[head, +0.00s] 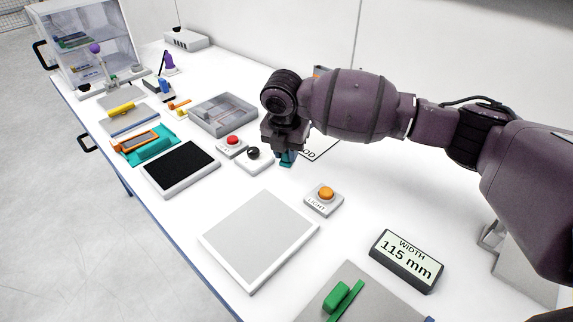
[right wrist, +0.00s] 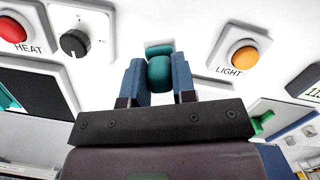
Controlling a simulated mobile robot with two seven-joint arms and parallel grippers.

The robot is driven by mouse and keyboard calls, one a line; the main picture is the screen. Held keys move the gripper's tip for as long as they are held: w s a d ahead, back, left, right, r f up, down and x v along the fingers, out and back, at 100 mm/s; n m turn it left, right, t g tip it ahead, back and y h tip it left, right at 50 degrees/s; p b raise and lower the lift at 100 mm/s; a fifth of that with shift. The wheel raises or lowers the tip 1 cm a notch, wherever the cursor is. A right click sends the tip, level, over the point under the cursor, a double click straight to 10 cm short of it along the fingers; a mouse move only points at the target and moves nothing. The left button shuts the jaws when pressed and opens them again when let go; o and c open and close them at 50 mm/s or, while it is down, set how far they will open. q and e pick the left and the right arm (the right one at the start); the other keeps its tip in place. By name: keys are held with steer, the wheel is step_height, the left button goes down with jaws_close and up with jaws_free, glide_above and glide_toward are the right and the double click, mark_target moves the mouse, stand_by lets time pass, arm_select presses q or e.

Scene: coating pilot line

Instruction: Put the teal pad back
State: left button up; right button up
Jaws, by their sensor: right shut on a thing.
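My right gripper (head: 287,160) is above the white bench, between the black knob box and the orange light button. In the right wrist view its two blue fingers (right wrist: 160,80) are closed on the teal pad (right wrist: 160,73), a rounded teal piece. A flatter teal part shows just beyond it; I cannot tell whether it touches the bench. In the head view the fingers and wrist mostly hide the pad. My left gripper is not in view.
The knob box (head: 254,158), red heat button (head: 232,143) and light button (head: 325,196) stand near the gripper. A grey divided tray (head: 196,121), black plate (head: 181,165), white-rimmed panel (head: 303,219) and teal holder (head: 157,150) are on the bench. A width display (head: 407,261) stands at right.

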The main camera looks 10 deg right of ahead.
mark_target(287, 165)
steer(key=shift+f, duration=2.25)
steer(key=shift+f, duration=0.15)
steer(key=o, duration=0.9)
step_height(287, 165, up, 12)
steer(key=s+a+p, duration=0.1)
steer(key=shift+s, duration=0.2)
